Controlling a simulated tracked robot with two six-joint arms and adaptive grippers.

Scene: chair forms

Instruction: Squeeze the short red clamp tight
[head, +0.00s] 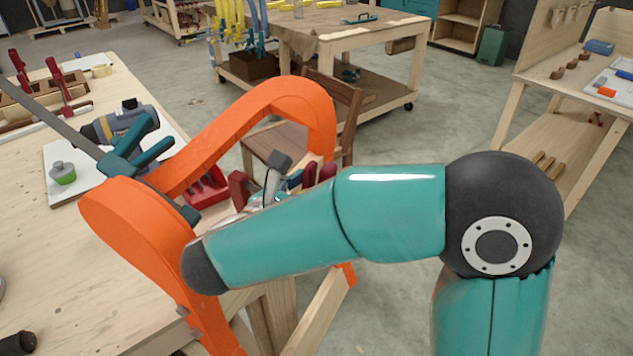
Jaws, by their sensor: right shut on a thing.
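The short red clamp (207,187) is at the orange curved chair form (300,100), inside its bend. More red parts show beside my gripper and just above my forearm; I cannot tell whether all belong to one clamp. My right gripper (276,180) is behind my teal forearm, with its grey fingers partly showing. It is shut on the short red clamp, though the contact is mostly hidden. My left gripper is not in view.
A long teal bar clamp (130,155) crosses the form's left side. The workbench (70,265) holds a drill (115,125), a green-based item (62,173) and other red clamps (62,85). A wooden chair (340,110) stands behind the form. Open floor lies right.

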